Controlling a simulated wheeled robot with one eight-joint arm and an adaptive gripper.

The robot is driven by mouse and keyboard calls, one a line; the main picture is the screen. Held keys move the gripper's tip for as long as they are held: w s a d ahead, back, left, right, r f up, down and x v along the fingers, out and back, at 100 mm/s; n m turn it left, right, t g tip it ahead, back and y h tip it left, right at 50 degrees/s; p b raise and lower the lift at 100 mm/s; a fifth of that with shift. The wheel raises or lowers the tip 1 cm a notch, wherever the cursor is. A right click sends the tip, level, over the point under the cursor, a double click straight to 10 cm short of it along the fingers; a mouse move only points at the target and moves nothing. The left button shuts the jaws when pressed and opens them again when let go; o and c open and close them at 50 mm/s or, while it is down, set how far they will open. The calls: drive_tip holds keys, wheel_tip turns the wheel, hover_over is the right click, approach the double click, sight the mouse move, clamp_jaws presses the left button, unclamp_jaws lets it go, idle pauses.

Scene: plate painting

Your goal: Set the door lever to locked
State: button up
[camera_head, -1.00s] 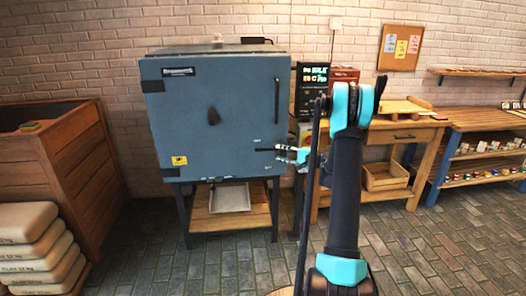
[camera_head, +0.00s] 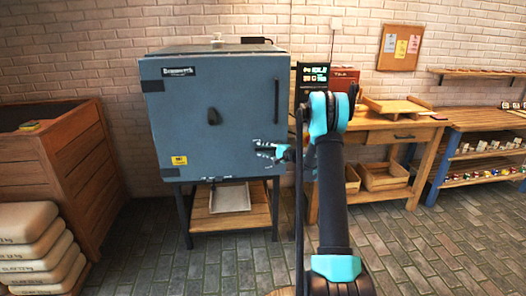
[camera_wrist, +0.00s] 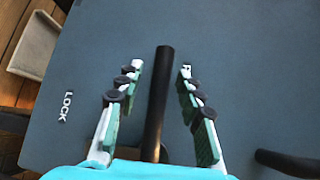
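The blue-grey kiln door (camera_head: 230,115) is closed in the head view. The door lever is a black rod (camera_wrist: 158,105) in the wrist view; it lies between my gripper's fingers with space on both sides. My gripper (camera_wrist: 160,68) is open around the lever. In the head view my gripper (camera_head: 266,150) is at the door's lower right edge and largely hides the lever, which points roughly left. A white LOCK label (camera_wrist: 66,106) is left of the lever in the wrist view. Another label (camera_wrist: 187,69), mostly hidden, is behind the right finger.
A vertical black door handle (camera_head: 276,101) is above the lever; a black bar (camera_wrist: 288,163) shows at the wrist view's lower right. A wooden workbench (camera_head: 400,134) stands right of the kiln, and a wooden bin (camera_head: 75,150) at left.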

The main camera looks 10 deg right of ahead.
clamp_jaws()
drive_tip(key=shift+f, duration=0.15)
idle(0.4)
drive_tip(key=f+n+h, duration=0.1)
drive_tip(key=h, duration=0.1)
drive_tip(key=d+f+n+g+h, duration=0.1)
drive_tip(key=f+n+h, duration=0.1)
drive_tip(key=d+f+n+g+h, duration=0.1)
drive_tip(key=f+h, duration=0.1)
drive_tip(key=shift+f, duration=0.1)
drive_tip(key=d+f+n+h, duration=0.2)
drive_tip(key=d+n+h, duration=0.2)
drive_tip(key=d+h, duration=0.2)
drive_tip(key=shift+d+f+g+h, duration=0.15)
drive_tip(key=shift+f+g+h, duration=0.2)
drive_tip(key=shift+h, duration=0.45)
drive_tip(key=shift+d, duration=0.1)
